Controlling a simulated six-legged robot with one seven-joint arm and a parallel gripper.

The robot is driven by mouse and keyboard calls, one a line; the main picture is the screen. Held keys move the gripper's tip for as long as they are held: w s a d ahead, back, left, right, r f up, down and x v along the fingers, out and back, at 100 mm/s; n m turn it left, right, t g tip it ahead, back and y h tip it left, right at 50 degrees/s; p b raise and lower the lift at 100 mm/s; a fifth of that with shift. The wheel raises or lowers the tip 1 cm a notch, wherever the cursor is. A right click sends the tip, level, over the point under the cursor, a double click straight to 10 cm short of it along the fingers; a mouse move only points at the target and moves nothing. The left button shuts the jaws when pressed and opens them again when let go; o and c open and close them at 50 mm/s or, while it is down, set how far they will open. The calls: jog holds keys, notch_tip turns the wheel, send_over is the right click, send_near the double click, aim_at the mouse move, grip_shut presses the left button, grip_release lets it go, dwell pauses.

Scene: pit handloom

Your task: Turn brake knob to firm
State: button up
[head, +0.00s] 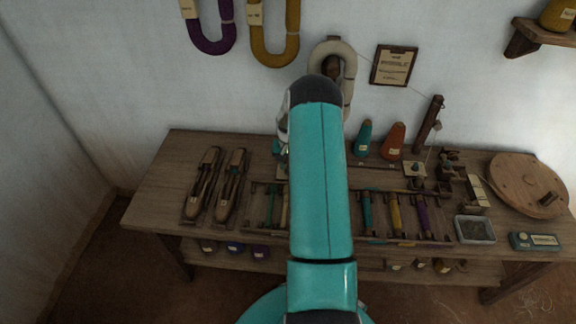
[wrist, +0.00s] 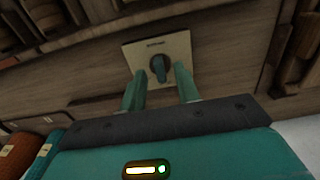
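A round dark knob with a teal grip bar (wrist: 160,68) sits on a square pale plate (wrist: 181,46) in the wrist view. The bar runs nearly straight up and down in that view; the plate's lettering is too small to read. My gripper (wrist: 160,80) is open, one teal finger on each side of the knob's near part, with visible gaps. I cannot tell how far above the plate the fingertips are. In the head view my arm hides most of this spot. A second small pale plate with a dark green knob-like part (head: 414,168) lies right of the orange cone.
The wooden bench (head: 160,190) holds shuttles (head: 204,184), a rack of coloured tools (head: 395,212), a teal cone (head: 363,139), an orange cone (head: 393,141), a grey tray (head: 475,230) and a round wooden disc (head: 527,184). A post (head: 429,122) stands near the wall.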

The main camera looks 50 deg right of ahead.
jog(key=shift+f, duration=0.35)
grip_shut()
jog(key=shift+m, duration=0.4)
jog(key=m, duration=1.1)
jog(key=shift+a, duration=0.1)
dwell(0.3)
